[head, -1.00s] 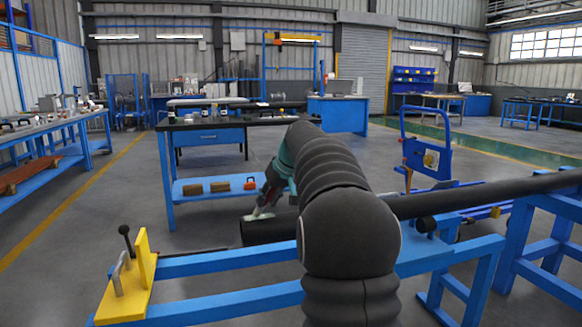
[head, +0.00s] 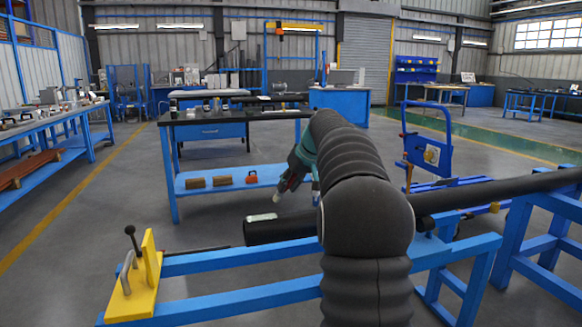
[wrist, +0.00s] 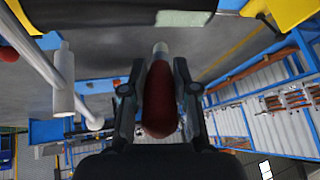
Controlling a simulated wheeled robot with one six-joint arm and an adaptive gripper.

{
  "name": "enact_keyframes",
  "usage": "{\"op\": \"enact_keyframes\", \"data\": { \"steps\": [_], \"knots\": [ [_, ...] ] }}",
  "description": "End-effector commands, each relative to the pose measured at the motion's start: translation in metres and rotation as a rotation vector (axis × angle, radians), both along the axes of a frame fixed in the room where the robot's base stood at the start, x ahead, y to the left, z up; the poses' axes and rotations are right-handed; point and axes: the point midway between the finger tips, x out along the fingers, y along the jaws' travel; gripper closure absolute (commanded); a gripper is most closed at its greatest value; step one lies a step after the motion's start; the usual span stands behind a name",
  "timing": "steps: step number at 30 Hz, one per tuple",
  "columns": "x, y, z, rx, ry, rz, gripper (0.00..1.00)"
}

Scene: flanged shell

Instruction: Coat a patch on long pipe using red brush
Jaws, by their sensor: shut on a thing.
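The long black pipe (head: 480,192) runs from the right edge to an end near the middle, partly behind my arm. A pale patch (head: 262,217) lies on top of its near end. In the wrist view the patch (wrist: 185,18) shows at the top, on the dark pipe (wrist: 120,8). My gripper (head: 284,187) is above the pipe, slightly right of the patch. It is shut on the red brush (wrist: 160,100), a dark red handle with a pale tip. The tip points down and appears clear of the pipe. Bristle detail is too small to tell.
A blue rail frame (head: 220,262) with a yellow end bracket (head: 145,285) stands in front. A dark-topped workbench (head: 240,115) with brown blocks (head: 222,181) on its lower shelf is behind. A blue cart frame (head: 430,150) stands right. Floor to the left is open.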

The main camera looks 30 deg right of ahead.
Motion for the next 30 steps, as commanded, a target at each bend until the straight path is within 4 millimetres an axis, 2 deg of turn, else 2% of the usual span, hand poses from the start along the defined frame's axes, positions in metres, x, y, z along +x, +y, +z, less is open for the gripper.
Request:
{"op": "enact_keyframes", "data": {
  "steps": [12, 30],
  "knots": [
    [0.002, 0.007, 0.035, -0.001, 0.000, 0.010, 1.00],
    [0.002, 0.007, 0.038, 0.001, 0.000, 0.010, 1.00]
  ]
}}
